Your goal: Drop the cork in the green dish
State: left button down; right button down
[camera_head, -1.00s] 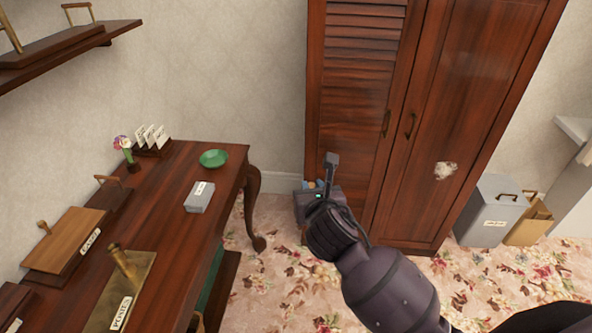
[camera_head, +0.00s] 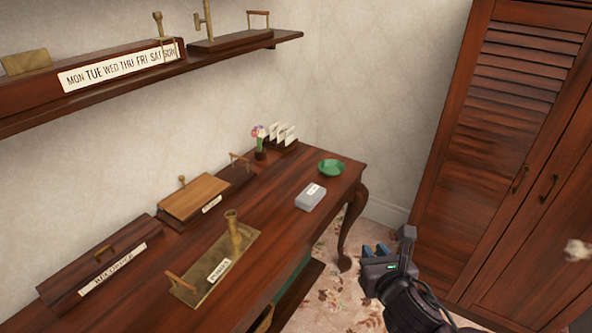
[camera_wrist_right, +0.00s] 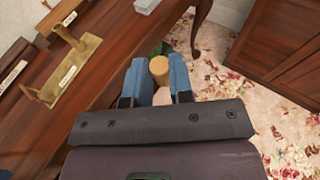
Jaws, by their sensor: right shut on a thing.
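The green dish (camera_head: 331,168) sits on the far right end of the wooden desk (camera_head: 290,230). My right gripper (camera_head: 378,250) is to the right of the desk's front edge, over the carpet, short of the dish. In the right wrist view the cork (camera_wrist_right: 159,68) is a tan cylinder between the two blue fingers of my right gripper (camera_wrist_right: 158,82), which is shut on it. The cork is hidden in the head view. A bit of green shows behind the cork in the wrist view; I cannot tell what it is. My left gripper is not in view.
A grey labelled box (camera_head: 311,197) is on the desk just in front of the dish. A flower vase (camera_head: 260,146) and a card holder (camera_head: 283,137) stand behind. A brass tray (camera_head: 205,268) lies nearer. A shelf (camera_head: 130,85) hangs above; a wardrobe (camera_head: 520,150) stands right.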

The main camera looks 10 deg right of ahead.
aim_at(335, 171)
jog(key=l+u, duration=0.1)
jog(key=u, duration=0.25)
jog(key=l+u, duration=0.15)
jog(key=u, duration=0.2)
jog(key=l+u, duration=0.1)
jog(key=u, duration=0.25)
jog(key=l+u, duration=0.3)
jog(key=k+l+u, duration=0.1)
jog(key=l+u, duration=0.2)
jog(key=k+l+u, duration=0.15)
jog(key=l, duration=0.2)
jog(key=k+l+u, duration=0.2)
jog(key=l, duration=0.15)
jog(key=k+l, duration=0.15)
jog(key=l, duration=0.2)
jog(key=k+l, duration=0.15)
jog(key=l, duration=0.2)
jog(key=k+l+u, duration=0.1)
jog(key=l, duration=0.2)
jog(key=k+l, duration=0.2)
jog(key=l, duration=0.15)
jog(key=i+l, duration=0.1)
jog(key=l, duration=0.2)
jog(key=i+l, duration=0.15)
jog(key=l, duration=0.2)
jog(key=i+l, duration=0.1)
jog(key=l, duration=0.2)
jog(key=i+l, duration=0.15)
jog(key=l, duration=0.15)
